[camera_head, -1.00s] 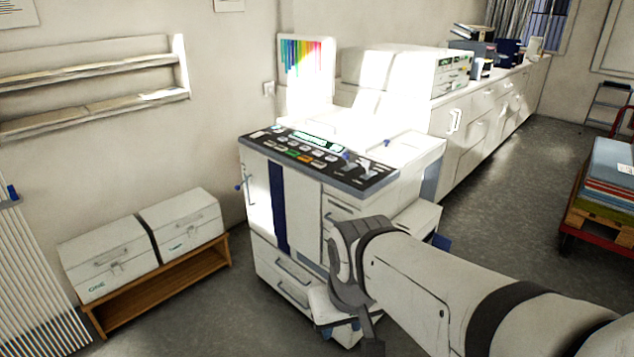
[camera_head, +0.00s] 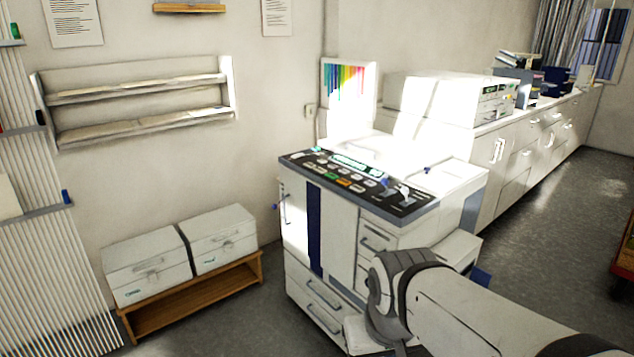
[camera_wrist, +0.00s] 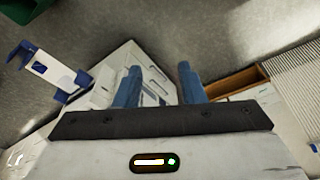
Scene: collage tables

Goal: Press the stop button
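A white print machine (camera_head: 335,225) stands in the middle of the head view. Its dark, sloping control panel (camera_head: 360,182) carries rows of small buttons, with green and orange ones (camera_head: 343,182) near its middle. The labels are too small to read, so I cannot tell which button is the stop button. My arm reaches in from the lower right, in front of the machine and below the panel. In the wrist view my gripper (camera_wrist: 158,82) has two blue fingers apart with nothing between them. White drawer fronts of the machine show behind them. The gripper touches no button.
Two white boxes (camera_head: 222,235) sit on a low wooden bench (camera_head: 195,300) left of the machine. A wall shelf (camera_head: 140,90) hangs above. A long white counter (camera_head: 540,135) runs back on the right. Grey floor (camera_head: 560,215) is clear right of the machine.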

